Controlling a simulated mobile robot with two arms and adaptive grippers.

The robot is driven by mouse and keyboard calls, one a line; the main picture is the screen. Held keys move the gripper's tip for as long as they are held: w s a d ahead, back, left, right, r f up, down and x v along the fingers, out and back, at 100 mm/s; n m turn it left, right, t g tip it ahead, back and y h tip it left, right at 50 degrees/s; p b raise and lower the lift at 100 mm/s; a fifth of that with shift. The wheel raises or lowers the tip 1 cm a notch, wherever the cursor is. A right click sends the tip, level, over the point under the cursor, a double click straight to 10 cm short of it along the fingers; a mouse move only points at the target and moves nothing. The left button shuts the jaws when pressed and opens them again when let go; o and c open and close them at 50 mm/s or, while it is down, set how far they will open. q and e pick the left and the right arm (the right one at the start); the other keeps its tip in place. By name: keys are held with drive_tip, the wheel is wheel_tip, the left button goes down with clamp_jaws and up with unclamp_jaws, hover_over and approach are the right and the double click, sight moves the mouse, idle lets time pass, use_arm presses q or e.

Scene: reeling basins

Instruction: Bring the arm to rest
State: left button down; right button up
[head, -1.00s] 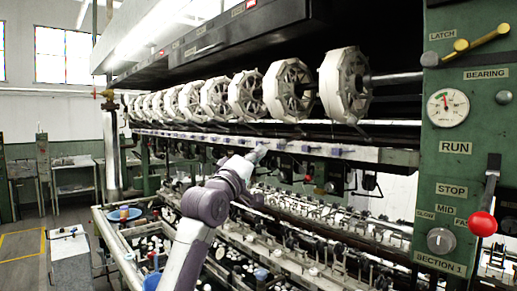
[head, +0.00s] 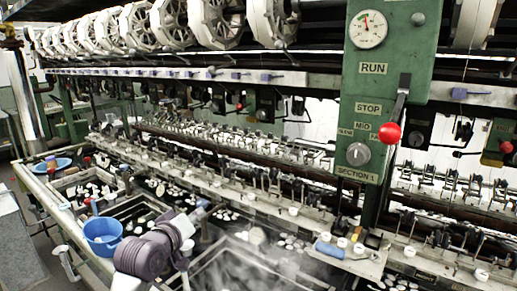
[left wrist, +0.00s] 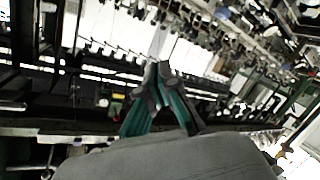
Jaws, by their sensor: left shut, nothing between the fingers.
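My left arm shows at the lower left of the head view as purple joints (head: 150,250) and a pale link, low over the basins beside a blue bucket. Its gripper is hard to make out there. In the left wrist view the left gripper (left wrist: 160,72) has its two dark and green fingers meeting at the tips, shut and empty. Nothing is held. My right gripper is in neither view.
The reeling machine fills the head view, with white reels (head: 124,27) above and basins below. A blue bucket (head: 103,236) stands close to the arm. A green control panel (head: 385,105) carries a red-knobbed lever (head: 390,133). Some floor (head: 30,225) shows at the left.

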use_arm(q)
drive_tip(key=s+a+f+m+g+y, duration=0.1)
drive_tip(key=s+f+m+g+y, duration=0.35)
drive_tip(key=s+f, duration=1.45)
drive_tip(key=s+a+f+m+g, duration=0.15)
drive_tip(key=s+f+g, duration=0.25)
drive_tip(key=s, duration=0.8)
drive_tip(key=s+a+f+m+g, duration=0.1)
drive_tip(key=s+a+f+g, duration=0.3)
drive_tip(key=s, duration=0.7)
wheel_tip(320, 180, down, 26)
drive_tip(key=d, duration=0.3)
drive_tip(key=s+a+f+g, duration=0.1)
drive_tip(key=s+f, duration=0.8)
drive_tip(key=s+a+f, duration=0.2)
drive_tip(key=s+f, duration=0.7)
drive_tip(key=shift+a+g+b, duration=0.25)
drive_tip(key=shift+g+b, duration=0.1)
drive_tip(key=shift+b, duration=0.1)
